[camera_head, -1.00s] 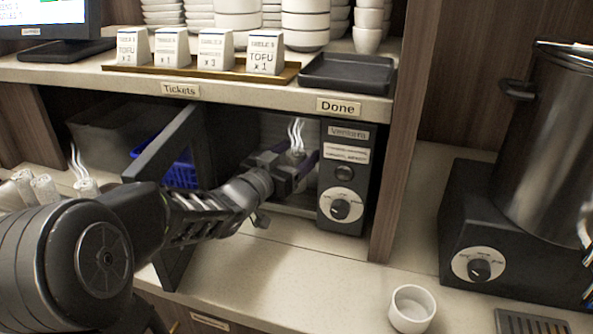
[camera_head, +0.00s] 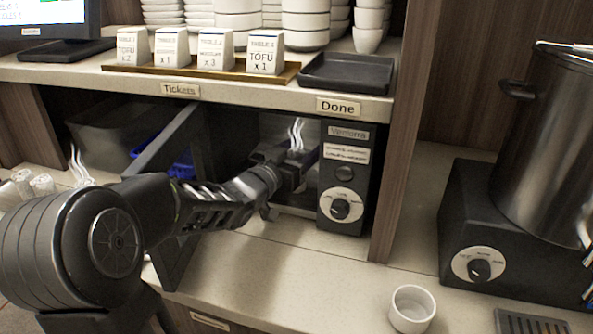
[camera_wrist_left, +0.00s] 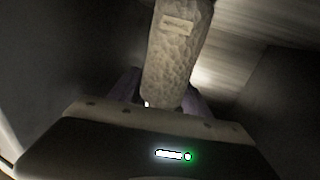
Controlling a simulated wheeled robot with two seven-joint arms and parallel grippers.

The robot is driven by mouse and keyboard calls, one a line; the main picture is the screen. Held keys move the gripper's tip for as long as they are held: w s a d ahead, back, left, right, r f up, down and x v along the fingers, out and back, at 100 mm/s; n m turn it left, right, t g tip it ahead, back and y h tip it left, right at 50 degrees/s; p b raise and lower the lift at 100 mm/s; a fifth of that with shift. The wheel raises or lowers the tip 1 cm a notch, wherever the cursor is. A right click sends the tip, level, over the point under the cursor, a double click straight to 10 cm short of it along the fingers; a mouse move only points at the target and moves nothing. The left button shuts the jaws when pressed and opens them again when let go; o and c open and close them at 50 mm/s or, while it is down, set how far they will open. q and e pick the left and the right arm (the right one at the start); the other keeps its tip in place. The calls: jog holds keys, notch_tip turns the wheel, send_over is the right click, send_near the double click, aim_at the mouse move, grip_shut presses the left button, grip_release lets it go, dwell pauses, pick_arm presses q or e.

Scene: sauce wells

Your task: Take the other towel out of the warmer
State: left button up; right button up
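The warmer (camera_head: 345,165) is a dark box under the shelf, with a dial on its right front and its door (camera_head: 165,140) swung open to the left. My left gripper (camera_head: 293,165) is inside its opening, with steam wisps rising above it. In the left wrist view a pale, textured rolled towel (camera_wrist_left: 175,55) with a small label lies between the fingers of my left gripper (camera_wrist_left: 163,100), which touch it on both sides; it appears gripped. In the head view this towel is hidden by the gripper. My right gripper is not seen.
Several rolled towels (camera_head: 40,184) lie at the left, partly behind my arm, with steam nearby. A blue basket (camera_head: 182,168) sits behind the door. A white cup (camera_head: 411,309) stands on the front counter; a large pot (camera_head: 550,150) stands at the right. The counter below the warmer is clear.

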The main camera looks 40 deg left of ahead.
pick_arm(q)
jog(key=c, duration=1.1)
jog(key=shift+r, duration=0.15)
jog(key=shift+s+d+r, duration=0.1)
jog(key=shift+s+r, duration=0.1)
jog(key=shift+r, duration=0.3)
notch_tip(320, 180, up, 6)
jog(key=shift+s+r+p, duration=0.1)
jog(key=shift+s+p, duration=0.05)
jog(key=shift+p, duration=0.55)
jog(key=s+d+b, duration=0.1)
jog(key=s+d, duration=0.1)
jog(key=s, duration=0.4)
jog(key=s+d, duration=0.2)
jog(key=s, duration=0.4)
jog(key=s+d+b, duration=0.1)
jog(key=s+d, duration=0.1)
jog(key=s, duration=0.4)
jog(key=shift+s+d+f+b, duration=0.1)
jog(key=shift+d+f+b, duration=0.1)
jog(key=shift+f+b, duration=0.1)
